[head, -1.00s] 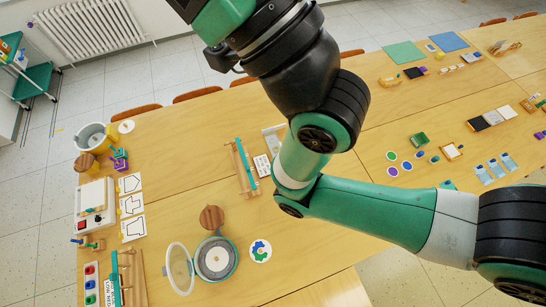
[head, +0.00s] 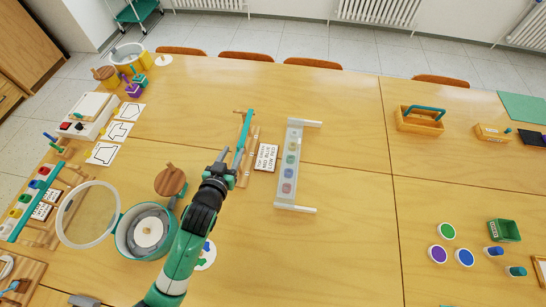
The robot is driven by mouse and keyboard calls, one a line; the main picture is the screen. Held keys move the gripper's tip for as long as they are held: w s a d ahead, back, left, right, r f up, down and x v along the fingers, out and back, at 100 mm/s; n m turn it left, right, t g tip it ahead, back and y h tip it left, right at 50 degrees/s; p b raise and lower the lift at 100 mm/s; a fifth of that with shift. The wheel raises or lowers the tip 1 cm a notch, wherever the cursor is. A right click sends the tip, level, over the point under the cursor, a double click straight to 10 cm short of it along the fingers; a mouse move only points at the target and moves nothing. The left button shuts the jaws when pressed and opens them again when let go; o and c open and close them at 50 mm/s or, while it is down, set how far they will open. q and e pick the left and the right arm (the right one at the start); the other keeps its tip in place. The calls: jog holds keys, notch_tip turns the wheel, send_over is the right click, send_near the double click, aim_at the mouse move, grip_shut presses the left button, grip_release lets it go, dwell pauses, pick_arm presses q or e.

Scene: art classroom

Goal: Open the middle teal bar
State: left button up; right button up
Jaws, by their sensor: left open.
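A teal bar (head: 243,132) stands along a wooden base (head: 250,163) near the middle-left of the table, in the head view. A small white printed card (head: 266,157) lies at the right of the base. My left gripper (head: 221,166) is open, just left of the bar's near end. Its dark wrist hides part of the near end, and I cannot tell whether the fingers touch the bar. Another teal bar (head: 32,208) lies on a wooden board at the far left. My right gripper is not in view.
A clear frame with coloured discs (head: 290,165) lies right of the base. A round teal pot (head: 125,238) with a raised clear lid (head: 88,214) and a wooden disc (head: 170,181) are to the left.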

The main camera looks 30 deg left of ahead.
pick_arm(q)
jog(key=b, duration=0.2)
send_near(238, 145)
jog(key=shift+s+d+r+g, duration=0.2)
jog(key=shift+s+r+g, duration=0.05)
jog(key=shift+r+g, duration=0.05)
jog(key=b+x, duration=0.4)
jog(key=x, duration=0.6)
jog(key=shift+w+a+f, duration=0.1)
jog(key=shift+w, duration=0.2)
jog(key=shift+w+a, duration=0.15)
jog(key=shift+w, duration=0.15)
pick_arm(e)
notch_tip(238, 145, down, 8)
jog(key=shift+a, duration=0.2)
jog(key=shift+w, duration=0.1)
pick_arm(q)
grip_shut()
